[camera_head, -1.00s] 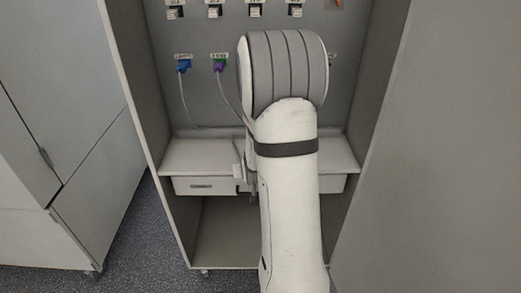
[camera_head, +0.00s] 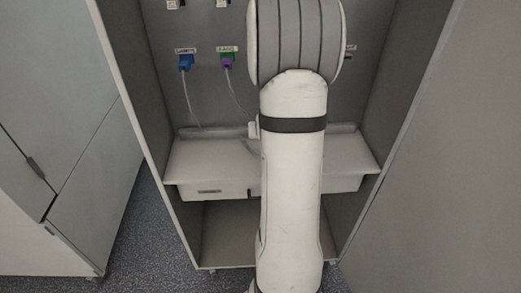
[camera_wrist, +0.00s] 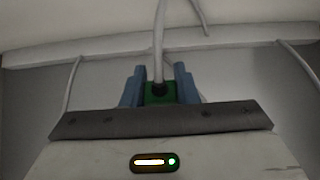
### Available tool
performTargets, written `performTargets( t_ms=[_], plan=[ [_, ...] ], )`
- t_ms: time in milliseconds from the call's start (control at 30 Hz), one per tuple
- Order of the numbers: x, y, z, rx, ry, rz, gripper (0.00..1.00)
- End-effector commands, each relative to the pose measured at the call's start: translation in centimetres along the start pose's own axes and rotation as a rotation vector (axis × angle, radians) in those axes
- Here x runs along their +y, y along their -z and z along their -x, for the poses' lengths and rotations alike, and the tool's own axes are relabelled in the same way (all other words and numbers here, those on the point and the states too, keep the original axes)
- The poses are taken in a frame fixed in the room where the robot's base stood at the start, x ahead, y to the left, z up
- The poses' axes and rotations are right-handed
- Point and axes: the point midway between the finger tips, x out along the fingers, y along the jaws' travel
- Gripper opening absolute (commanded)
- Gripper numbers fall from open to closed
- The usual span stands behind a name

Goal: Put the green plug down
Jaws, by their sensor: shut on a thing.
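In the wrist view my gripper (camera_wrist: 159,82) is shut on the green plug (camera_wrist: 158,98), with one blue finger on each side of it. A grey cable runs from the plug up out of the picture. In the head view my own arm hides the green plug and most of the gripper; the arm reaches into the cabinet above its shelf (camera_head: 215,158). How far the plug is above any surface cannot be told.
A blue plug (camera_head: 185,63) and a purple plug (camera_head: 227,64) sit in the cabinet's back panel (camera_head: 205,95), their cables hanging down. A drawer (camera_head: 225,189) is under the shelf. The shelf's left part looks clear. Side walls (camera_head: 130,115) bound the cabinet.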

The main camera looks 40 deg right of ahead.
Motion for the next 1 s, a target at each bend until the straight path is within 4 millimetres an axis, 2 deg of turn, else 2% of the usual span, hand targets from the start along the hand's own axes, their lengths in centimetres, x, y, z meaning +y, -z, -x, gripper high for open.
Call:
performTargets(
  t_ms=[200,633,1000],
  plan=[
    [-0.7,-2.8,-2.5,-0.006,0.01,0.008,0.01],
    [-1.3,-6.1,-5.6,-0.005,0.017,0.016,0.01],
    [-1.3,-6.7,-6.2,0.0,0.018,0.017,0.01]
  ],
)
